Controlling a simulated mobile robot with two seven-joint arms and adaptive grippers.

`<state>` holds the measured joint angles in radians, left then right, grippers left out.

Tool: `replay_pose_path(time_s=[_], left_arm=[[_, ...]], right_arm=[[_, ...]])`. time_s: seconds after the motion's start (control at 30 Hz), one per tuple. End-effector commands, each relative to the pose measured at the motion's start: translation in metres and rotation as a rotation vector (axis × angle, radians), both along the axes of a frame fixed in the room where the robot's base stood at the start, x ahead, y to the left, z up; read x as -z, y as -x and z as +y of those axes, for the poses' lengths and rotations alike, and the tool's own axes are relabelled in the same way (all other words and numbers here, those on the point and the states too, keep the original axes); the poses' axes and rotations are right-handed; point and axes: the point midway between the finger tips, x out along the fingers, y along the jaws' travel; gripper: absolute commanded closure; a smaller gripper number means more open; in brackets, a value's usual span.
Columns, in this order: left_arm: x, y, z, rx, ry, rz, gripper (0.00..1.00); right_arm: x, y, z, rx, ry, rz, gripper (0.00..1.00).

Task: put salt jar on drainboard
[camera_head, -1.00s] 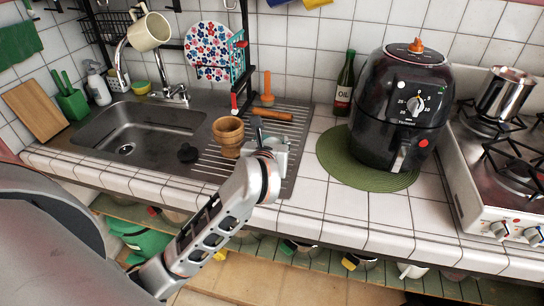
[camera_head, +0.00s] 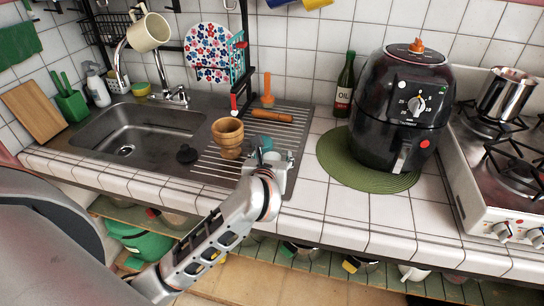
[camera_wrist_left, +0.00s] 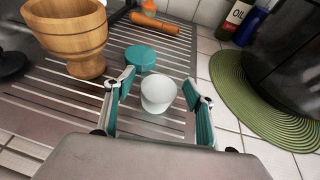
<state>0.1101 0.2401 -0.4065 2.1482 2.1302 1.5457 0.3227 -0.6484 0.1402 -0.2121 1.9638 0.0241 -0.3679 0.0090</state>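A small white round jar (camera_wrist_left: 158,95), which looks like the salt jar, is on the ribbed drainboard (camera_wrist_left: 60,105). A teal round piece (camera_wrist_left: 140,57) is right behind it; I cannot tell whether this is its lid or a separate thing. The teal piece also shows in the head view (camera_head: 263,143), near the right part of the drainboard (camera_head: 218,166). My left gripper (camera_wrist_left: 158,82) is open, its teal-padded fingers on either side of the white jar, with narrow gaps visible. My right gripper is not in view.
A wooden mortar (camera_head: 228,135) stands left of the gripper. A wooden rolling pin (camera_head: 272,115) lies behind. The black air fryer (camera_head: 400,110) on a green mat (camera_head: 335,160) and an oil bottle (camera_head: 345,88) are to the right. The sink (camera_head: 135,130) is at left.

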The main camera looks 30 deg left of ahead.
Motion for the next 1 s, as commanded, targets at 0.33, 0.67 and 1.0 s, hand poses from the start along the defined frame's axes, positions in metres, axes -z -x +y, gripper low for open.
replay_pose_path(time_s=[0.33, 0.67, 1.0], left_arm=[[-0.005, 0.0, 0.0, 0.0, 0.0, -0.001, 0.46], [-0.026, 0.051, -0.02, 0.002, 0.004, 0.0, 0.46], [-0.047, 0.097, -0.037, 0.001, 0.001, 0.0, 0.46]], right_arm=[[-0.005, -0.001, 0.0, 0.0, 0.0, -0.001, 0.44], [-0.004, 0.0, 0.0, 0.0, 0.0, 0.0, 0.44], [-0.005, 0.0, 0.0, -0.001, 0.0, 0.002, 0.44]])
